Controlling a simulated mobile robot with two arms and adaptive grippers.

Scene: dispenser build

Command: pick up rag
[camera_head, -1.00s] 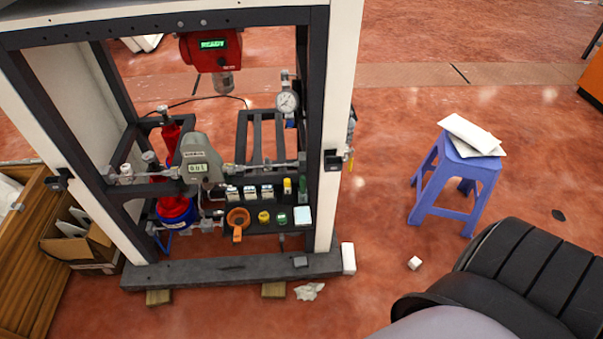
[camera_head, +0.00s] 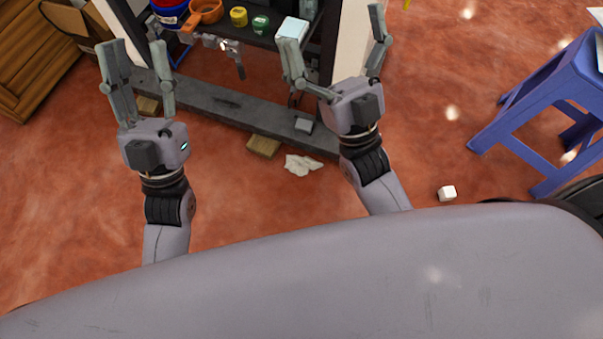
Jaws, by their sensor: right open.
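A crumpled white rag (camera_head: 302,164) lies on the red floor, just in front of the dark base beam of the frame. My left gripper (camera_head: 135,48) is up and to the left of the rag in the picture, with its fingers apart and nothing between them. My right gripper (camera_head: 333,30) is up and to the right of the rag, its fingers spread wide and empty. Neither gripper touches the rag, and nothing covers it.
The dark base beam (camera_head: 225,103) rests on wooden blocks (camera_head: 263,146). Above it is a shelf with an orange ring holder (camera_head: 206,12) and small jars. A blue stool (camera_head: 545,95) stands at right.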

